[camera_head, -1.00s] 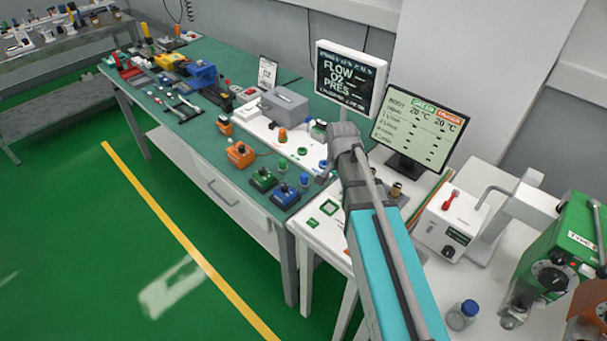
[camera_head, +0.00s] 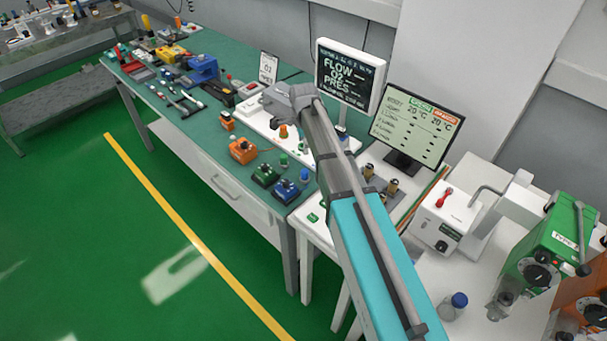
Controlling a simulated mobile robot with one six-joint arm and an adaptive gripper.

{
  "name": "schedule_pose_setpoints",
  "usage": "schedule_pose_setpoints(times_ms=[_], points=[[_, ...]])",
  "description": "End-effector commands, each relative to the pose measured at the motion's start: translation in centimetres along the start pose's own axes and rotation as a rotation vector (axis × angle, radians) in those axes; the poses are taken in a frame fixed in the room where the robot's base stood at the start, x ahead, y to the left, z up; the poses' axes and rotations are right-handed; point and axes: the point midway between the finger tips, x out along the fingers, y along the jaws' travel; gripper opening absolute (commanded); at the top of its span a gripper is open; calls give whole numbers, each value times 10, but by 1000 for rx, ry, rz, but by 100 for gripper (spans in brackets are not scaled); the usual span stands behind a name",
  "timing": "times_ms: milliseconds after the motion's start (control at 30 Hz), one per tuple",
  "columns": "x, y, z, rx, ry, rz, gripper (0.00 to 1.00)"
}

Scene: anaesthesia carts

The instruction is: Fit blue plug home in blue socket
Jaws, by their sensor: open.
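A blue box-shaped unit (camera_head: 286,191), which looks like the blue socket, sits near the front right corner of the green-topped bench. A small upright blue piece (camera_head: 304,175), which looks like the blue plug, stands just behind it to the right. They are apart, and fine detail is too small to make out. My arm reaches up from the lower right, and its grey upper part ends over the white panel at the bench's back.
A green unit (camera_head: 264,174) and an orange unit (camera_head: 242,150) stand left of the blue one. A small green piece (camera_head: 283,160) stands behind them. Two screens, the nearer one (camera_head: 408,125), rise behind the bench. The green floor in front is clear.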

Motion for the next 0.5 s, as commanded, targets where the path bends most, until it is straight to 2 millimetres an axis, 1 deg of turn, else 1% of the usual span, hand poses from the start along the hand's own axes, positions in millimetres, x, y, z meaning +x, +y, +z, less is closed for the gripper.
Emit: schedule_pose_setpoints(times_ms=[267, 500], points=[[4, 0, -1, -1, 0, 0, 82], [19, 0, -1, -1, 0, 0, 82]])
